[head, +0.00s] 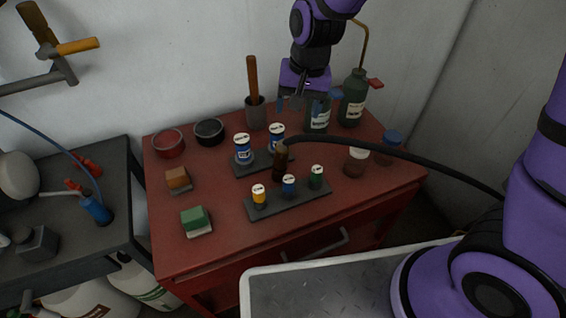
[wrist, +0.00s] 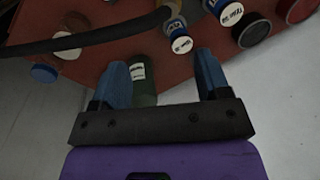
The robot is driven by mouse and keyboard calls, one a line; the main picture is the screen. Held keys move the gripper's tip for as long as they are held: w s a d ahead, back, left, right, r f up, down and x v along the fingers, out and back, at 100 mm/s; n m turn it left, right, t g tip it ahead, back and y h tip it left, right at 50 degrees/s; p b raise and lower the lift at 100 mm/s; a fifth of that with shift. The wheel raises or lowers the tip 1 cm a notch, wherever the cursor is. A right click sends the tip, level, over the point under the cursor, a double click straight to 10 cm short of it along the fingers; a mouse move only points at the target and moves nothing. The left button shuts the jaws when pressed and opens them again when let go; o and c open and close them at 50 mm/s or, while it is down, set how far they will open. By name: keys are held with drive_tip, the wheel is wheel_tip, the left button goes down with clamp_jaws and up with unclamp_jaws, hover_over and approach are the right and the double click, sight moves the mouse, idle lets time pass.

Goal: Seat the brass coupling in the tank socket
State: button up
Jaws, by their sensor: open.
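The hose also crosses the top of the wrist view (wrist: 90,38). My gripper (head: 298,103) is open and empty above the back of the cabinet, behind and above the coupling. In the wrist view its two blue fingers (wrist: 162,80) are wide apart, with a dark green bottle (wrist: 145,80) below and partly hidden by the left finger. I cannot make out a tank socket in either view.
The red cabinet top (head: 225,262) holds a grey rack (head: 262,211) of small bottles, another rack with blue-labelled cans (head: 243,150), green bottles (head: 354,98), round tins (head: 168,142) and a mallet in a cup (head: 254,110). A dark cart (head: 110,245) stands left.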

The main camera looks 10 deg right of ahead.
hover_over(281, 156)
drive_tip(key=w+d, duration=0.1)
drive_tip(key=w, duration=0.1)
drive_tip(key=shift+g, duration=0.3)
wheel_tip(281, 156, down, 5)
drive_tip(key=shift+d+f, duration=0.1)
drive_tip(key=shift+m, duration=0.3)
drive_tip(key=shift+a+f, duration=0.2)
drive_tip(key=shift+f, duration=2.5)
drive_tip(key=shift+a+f, duration=0.2)
drive_tip(key=shift+f, duration=2.45)
clamp_jaws()
drive_tip(key=shift+r, duration=0.15)
